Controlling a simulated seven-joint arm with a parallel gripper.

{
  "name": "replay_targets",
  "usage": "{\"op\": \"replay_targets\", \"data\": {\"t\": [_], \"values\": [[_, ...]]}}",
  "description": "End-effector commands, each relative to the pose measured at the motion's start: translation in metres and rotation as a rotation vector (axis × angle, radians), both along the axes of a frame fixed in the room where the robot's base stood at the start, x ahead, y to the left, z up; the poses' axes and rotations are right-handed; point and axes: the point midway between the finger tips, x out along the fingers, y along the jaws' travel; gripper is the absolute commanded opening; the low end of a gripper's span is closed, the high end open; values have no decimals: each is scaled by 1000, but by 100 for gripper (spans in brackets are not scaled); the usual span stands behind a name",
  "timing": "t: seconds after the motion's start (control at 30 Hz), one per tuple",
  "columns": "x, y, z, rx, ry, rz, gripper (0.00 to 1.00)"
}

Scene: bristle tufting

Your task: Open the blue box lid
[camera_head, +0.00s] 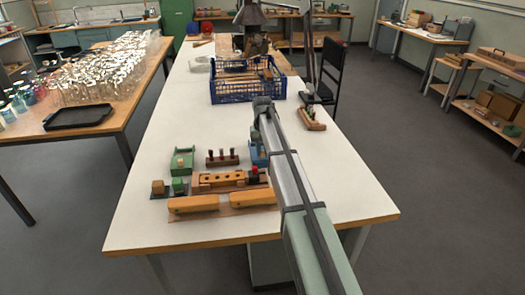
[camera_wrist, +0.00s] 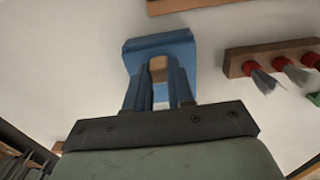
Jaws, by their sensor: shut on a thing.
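The blue box (camera_head: 257,152) stands on the white table, partly hidden behind my arm in the head view. In the wrist view the blue box (camera_wrist: 160,47) is straight ahead, with a pale wooden knob (camera_wrist: 159,68) in front of its blue face. My gripper (camera_wrist: 161,80) has its two fingers on either side of this knob and is shut on it. The fingers and knob hide part of the box, so I cannot tell how far the lid is raised.
A green box (camera_head: 182,162), a brush rack (camera_head: 222,160), a holed wooden block (camera_head: 218,181) and yellow blocks (camera_head: 195,203) stand to the left. The brush rack also shows at right in the wrist view (camera_wrist: 270,53). A blue crate (camera_head: 235,96) stands behind. The table's left side is clear.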

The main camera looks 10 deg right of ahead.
Motion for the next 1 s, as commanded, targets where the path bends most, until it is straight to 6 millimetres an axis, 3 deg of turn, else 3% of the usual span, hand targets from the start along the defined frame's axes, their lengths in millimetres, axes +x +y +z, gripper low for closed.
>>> {"op": "replay_targets", "data": {"t": [0.4, 0.77, 0.8, 1.0], "values": [[86, 0, 1, 1, 2, -1, 0], [92, 0, 1, 1, -5, -1, 0], [93, 0, 1, 1, -5, -1, 26], [91, 0, 0, 1, -2, -1, 46]]}}
